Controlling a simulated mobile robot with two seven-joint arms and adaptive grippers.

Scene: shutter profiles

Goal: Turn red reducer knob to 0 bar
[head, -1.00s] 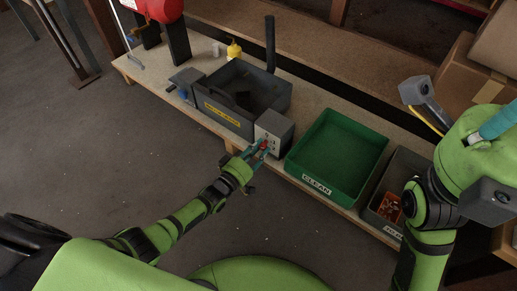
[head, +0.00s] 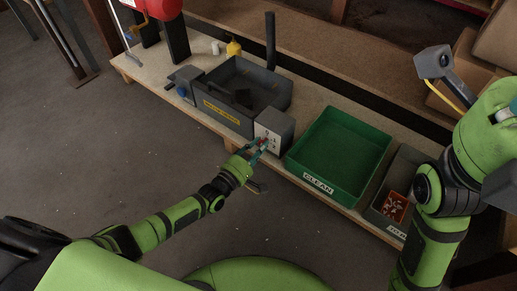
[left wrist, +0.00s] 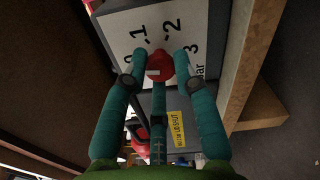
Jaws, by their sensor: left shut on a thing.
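The red reducer knob (left wrist: 158,65) is on the white dial face (left wrist: 188,14) of a grey box (head: 282,120). The dial reads 1, 2, 3 and "bar"; a numeral at the left is partly behind a finger. A pale mark shows on the knob, but I cannot tell which number it points to. My left gripper (left wrist: 158,62) has its teal fingers closed around the knob; it also shows in the head view (head: 261,147), where the fingers mostly hide the knob. My right gripper (head: 508,112) shows only as a teal part at the right edge.
A grey bin with a yellow label (head: 221,111) stands left of the box. A green tray marked CLEAN (head: 318,183) stands to its right, then a grey bin with orange pieces (head: 397,207). The floor in front is clear.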

